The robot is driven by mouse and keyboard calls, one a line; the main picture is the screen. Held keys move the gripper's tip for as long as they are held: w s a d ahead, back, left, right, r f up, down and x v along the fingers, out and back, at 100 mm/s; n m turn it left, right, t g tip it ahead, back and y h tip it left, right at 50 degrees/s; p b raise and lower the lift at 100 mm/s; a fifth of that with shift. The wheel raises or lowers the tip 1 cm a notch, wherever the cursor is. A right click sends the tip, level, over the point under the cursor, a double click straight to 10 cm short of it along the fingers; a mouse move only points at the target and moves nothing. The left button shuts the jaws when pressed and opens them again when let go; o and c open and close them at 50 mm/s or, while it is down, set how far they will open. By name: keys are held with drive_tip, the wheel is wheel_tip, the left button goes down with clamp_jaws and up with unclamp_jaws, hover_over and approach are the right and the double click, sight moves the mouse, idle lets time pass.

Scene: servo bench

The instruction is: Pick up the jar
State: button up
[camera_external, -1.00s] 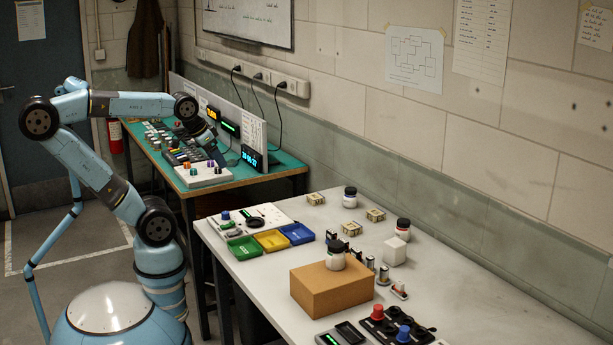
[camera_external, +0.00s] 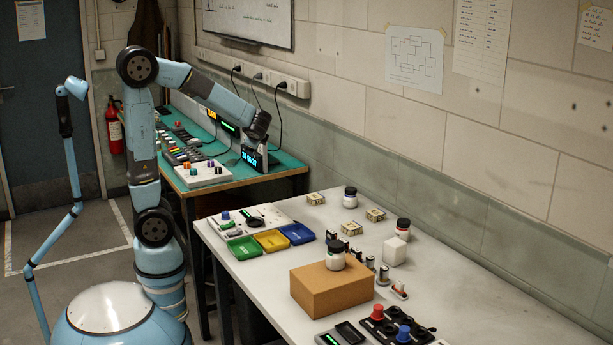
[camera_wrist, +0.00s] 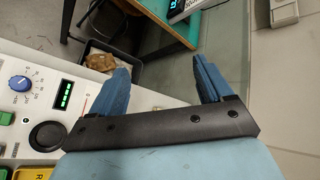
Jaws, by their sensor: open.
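One jar (camera_external: 335,257) is on top of a brown cardboard box (camera_external: 330,290). Another jar (camera_external: 350,198) stands at the back of the table. The third jar (camera_external: 403,229) is by a white block (camera_external: 395,251); I cannot tell whether it is on it or behind it. My gripper (camera_external: 254,150) is raised near the far table end, well away from the jars. In the wrist view my gripper (camera_wrist: 162,72) has its two blue fingers apart with nothing between them. No jar shows in that view.
Green (camera_external: 243,249), yellow (camera_external: 272,240) and blue (camera_external: 296,233) trays lie by a control panel (camera_external: 250,216). Small batteries or cylinders stand right of the box. A black button panel (camera_external: 390,328) is at the front. The table's right side is clear. A green bench (camera_external: 225,180) stands behind.

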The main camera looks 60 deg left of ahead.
drive_tip(key=w+f+m+t+y, duration=0.2)
drive_tip(key=w+m, duration=0.2)
drive_tip(key=w, duration=0.5)
drive_tip(key=m+t+h, duration=0.5)
drive_tip(key=m+t, duration=0.6)
drive_tip(key=m, duration=0.7)
hover_over(353, 188)
drive_tip(key=v, duration=0.7)
wheel_tip(353, 188, down, 12)
drive_tip(key=f, duration=0.5)
drive_tip(key=w+f, duration=0.1)
drive_tip(key=f, duration=0.2)
drive_tip(key=shift+a+f, duration=0.15)
drive_tip(key=shift+a, duration=0.2)
drive_tip(key=shift+x, duration=3.3)
drive_tip(key=shift+f, duration=0.1)
drive_tip(key=shift+c, duration=0.4)
drive_tip(key=c, duration=1.1)
